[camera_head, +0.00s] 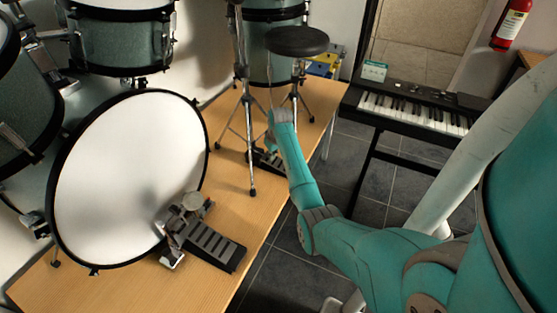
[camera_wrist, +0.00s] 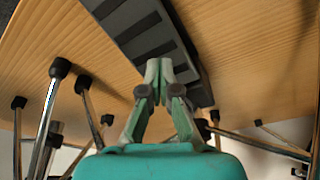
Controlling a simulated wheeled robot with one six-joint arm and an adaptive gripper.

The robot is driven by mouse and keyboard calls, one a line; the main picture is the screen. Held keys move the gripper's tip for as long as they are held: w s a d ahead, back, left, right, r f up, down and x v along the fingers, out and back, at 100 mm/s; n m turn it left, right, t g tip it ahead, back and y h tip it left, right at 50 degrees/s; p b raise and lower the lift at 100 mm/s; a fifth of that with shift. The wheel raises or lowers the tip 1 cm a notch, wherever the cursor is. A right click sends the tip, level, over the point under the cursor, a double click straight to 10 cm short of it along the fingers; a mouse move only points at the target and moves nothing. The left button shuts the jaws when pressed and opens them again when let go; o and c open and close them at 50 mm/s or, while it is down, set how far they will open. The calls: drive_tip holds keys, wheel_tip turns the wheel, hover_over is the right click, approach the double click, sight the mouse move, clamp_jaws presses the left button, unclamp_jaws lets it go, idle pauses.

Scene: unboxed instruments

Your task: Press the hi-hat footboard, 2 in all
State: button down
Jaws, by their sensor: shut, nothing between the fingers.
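The hi-hat footboard (camera_head: 266,160) is a dark ribbed plate low on the wooden platform, at the foot of the chrome stands. My forearm hides part of it in the head view.
A bass drum (camera_head: 130,180) with its own pedal (camera_head: 212,245) stands on the platform (camera_head: 120,285) at the left. A round black seat-like pad (camera_head: 297,40) is above. A keyboard (camera_head: 415,108) stands right, with tiled floor between.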

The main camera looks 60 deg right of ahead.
sight(275, 163)
drive_tip(key=shift+r, duration=2)
drive_tip(key=shift+r, duration=0.1)
drive_tip(key=v, duration=0.6)
drive_tip(key=shift+r, duration=0.45)
drive_tip(key=shift+s, duration=0.2)
